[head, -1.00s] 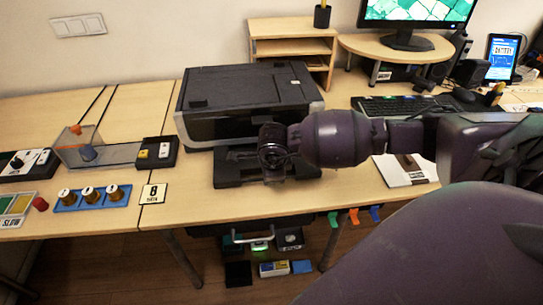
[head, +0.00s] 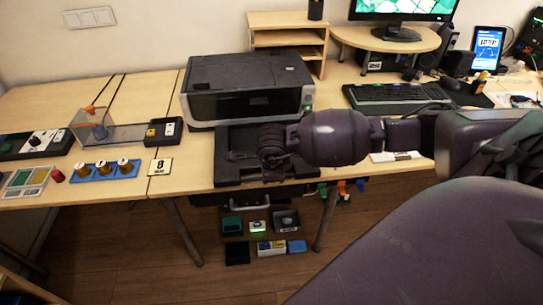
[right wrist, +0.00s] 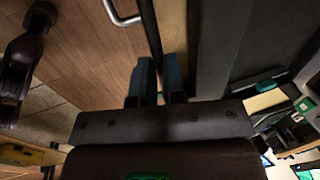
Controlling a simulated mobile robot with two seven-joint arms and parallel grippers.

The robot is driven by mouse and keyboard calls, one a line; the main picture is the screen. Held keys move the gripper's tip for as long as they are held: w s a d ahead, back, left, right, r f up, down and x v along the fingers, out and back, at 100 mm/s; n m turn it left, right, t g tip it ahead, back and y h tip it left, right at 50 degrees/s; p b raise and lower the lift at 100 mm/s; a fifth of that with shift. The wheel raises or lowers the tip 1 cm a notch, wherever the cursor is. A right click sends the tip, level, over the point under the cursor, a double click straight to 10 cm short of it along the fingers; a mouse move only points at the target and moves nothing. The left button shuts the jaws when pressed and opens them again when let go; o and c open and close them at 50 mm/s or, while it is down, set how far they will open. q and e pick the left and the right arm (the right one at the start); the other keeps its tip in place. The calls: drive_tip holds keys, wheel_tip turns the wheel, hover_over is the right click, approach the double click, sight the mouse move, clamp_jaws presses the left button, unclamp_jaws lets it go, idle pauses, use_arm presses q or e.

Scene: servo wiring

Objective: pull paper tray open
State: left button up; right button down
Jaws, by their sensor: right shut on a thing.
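The black printer (head: 245,88) stands on the wooden desk. Its black paper tray (head: 228,160) sticks out of the printer's front, low above the desk and reaching toward the desk's front edge. My right gripper (head: 272,176) is at the front of the tray, and the hand partly hides it. In the right wrist view the two blue-grey fingers (right wrist: 157,66) are shut on a thin dark edge, which is the tray's front wall. My left gripper is not in view.
Left of the printer are a switch box (head: 163,132), a blue block with knobs (head: 106,170) and a card marked 8 (head: 160,167). A keyboard (head: 395,97) lies to the right. Several small boxes (head: 262,248) sit below the desk.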

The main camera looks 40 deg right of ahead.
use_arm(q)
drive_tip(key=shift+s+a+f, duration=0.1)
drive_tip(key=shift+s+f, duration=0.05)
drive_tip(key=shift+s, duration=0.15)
use_arm(e)
drive_tip(key=shift+s+a, duration=0.15)
drive_tip(key=shift+s, duration=0.1)
drive_tip(key=c, duration=1.2)
unclamp_jaws()
use_arm(q)
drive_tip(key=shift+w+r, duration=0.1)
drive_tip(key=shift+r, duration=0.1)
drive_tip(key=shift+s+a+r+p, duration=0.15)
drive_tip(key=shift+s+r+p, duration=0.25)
drive_tip(key=shift+p, duration=0.6)
use_arm(e)
drive_tip(key=v, duration=1.1)
